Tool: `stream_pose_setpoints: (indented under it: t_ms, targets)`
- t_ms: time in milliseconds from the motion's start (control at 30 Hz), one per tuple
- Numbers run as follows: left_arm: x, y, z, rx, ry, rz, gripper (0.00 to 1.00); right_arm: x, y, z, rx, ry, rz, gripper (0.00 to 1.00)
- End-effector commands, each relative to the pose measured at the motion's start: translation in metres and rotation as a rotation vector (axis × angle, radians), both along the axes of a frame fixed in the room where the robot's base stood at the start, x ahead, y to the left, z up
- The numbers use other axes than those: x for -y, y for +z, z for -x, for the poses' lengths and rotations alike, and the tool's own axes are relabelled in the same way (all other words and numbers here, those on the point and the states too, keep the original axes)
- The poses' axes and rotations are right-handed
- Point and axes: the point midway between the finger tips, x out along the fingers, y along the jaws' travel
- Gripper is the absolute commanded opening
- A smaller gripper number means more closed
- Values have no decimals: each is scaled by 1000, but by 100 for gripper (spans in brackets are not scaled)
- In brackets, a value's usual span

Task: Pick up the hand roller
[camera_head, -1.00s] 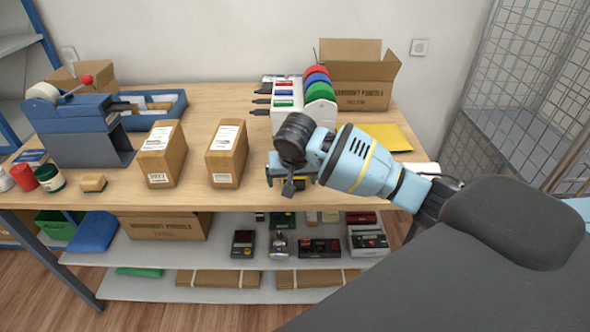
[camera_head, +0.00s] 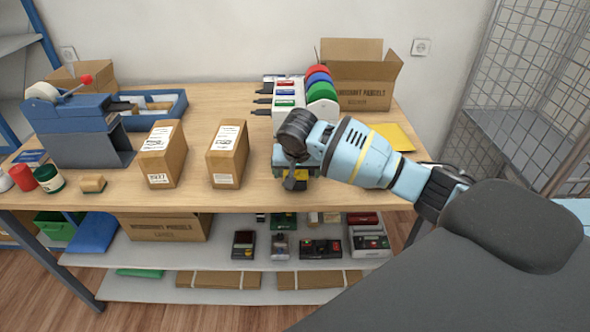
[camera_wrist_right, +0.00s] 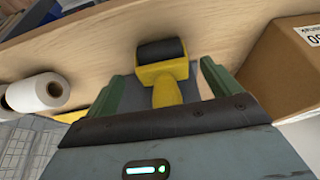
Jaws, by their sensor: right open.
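The hand roller shows in the right wrist view, with a black roller head and a yellow frame and handle (camera_wrist_right: 165,92). It lies on the wooden counter (camera_head: 215,112). My right gripper (camera_wrist_right: 167,75) is open, with its green fingers on either side of the yellow handle and visible gaps to it. In the head view my right gripper (camera_head: 291,182) is low at the counter's front edge, and my wrist mostly hides the roller. My left gripper is not in view.
Two taped cardboard boxes (camera_head: 162,155) (camera_head: 227,155) stand left of my right gripper. A white dispenser with coloured rolls (camera_head: 289,100) and an open carton (camera_head: 358,85) are behind it. White rolls (camera_wrist_right: 38,93) lie near the roller. A shelf with devices (camera_head: 215,245) is below.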

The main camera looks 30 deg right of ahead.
Motion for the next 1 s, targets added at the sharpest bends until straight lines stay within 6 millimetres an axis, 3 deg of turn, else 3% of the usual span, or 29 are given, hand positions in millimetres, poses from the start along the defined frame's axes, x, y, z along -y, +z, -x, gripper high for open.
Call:
stream_pose_setpoints:
  t_ms: [33, 200, 533, 900, 1000]
  targets:
    - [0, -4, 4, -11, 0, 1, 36, 1, -12, -4, -9, -1, 1, 89]
    - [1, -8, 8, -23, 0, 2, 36, 4, -30, -11, -6, -1, 1, 89]
    - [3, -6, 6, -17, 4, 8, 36, 5, -32, -13, -1, 1, 0, 88]
    - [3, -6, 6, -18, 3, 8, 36, 5, -32, -13, -2, 1, 0, 39]
    - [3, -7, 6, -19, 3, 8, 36, 5, -32, -13, -1, 1, 0, 38]
